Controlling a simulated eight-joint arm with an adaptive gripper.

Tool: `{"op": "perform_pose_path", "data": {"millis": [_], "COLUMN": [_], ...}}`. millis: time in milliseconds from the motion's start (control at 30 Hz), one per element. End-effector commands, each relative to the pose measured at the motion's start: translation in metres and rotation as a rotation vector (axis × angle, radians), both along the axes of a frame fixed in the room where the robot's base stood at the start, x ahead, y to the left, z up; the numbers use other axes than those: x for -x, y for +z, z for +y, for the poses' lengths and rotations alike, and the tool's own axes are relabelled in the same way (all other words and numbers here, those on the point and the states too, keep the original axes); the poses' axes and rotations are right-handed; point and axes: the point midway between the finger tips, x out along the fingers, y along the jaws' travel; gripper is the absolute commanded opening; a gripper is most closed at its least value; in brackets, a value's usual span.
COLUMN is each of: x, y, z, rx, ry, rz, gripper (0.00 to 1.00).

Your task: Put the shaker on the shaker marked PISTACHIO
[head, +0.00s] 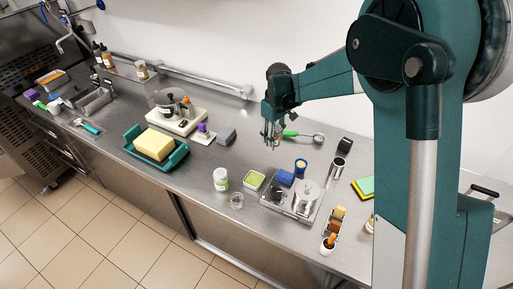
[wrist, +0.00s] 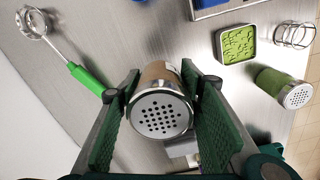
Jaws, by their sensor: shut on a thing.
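My gripper (wrist: 158,110) is shut on a shaker (wrist: 161,114) with a tan-brown body and a silver perforated lid facing the wrist camera. In the head view my gripper (head: 271,135) is over the back of the counter, and the held shaker is too small to make out there. A green shaker (wrist: 272,82) with a perforated lid is at the right of the wrist view, apart from the gripper. It appears to be the white-and-green one (head: 221,180) near the counter's front in the head view. Its lettering is not readable.
A green-handled strainer (wrist: 84,82) lies close by. A square green tin (wrist: 236,44) and a clear ring-like item (wrist: 294,35) are near the green shaker. A grey block (head: 227,136), a teal tray (head: 180,158) with a yellow block, and a metal scale (head: 284,199) stand around.

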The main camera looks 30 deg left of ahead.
Motion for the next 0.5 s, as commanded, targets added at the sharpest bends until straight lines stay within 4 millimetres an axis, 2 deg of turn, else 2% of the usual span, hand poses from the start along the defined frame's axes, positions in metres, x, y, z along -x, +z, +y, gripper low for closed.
{"op": "perform_pose_path", "data": {"millis": [267, 500], "x": [0.029, 0.084], "y": [0.014, 0.038], "z": [0.020, 0.055], "rx": [0.000, 0.000], "ry": [0.011, 0.027], "rz": [0.000, 0.000], "gripper": [0.20, 0.20]}}
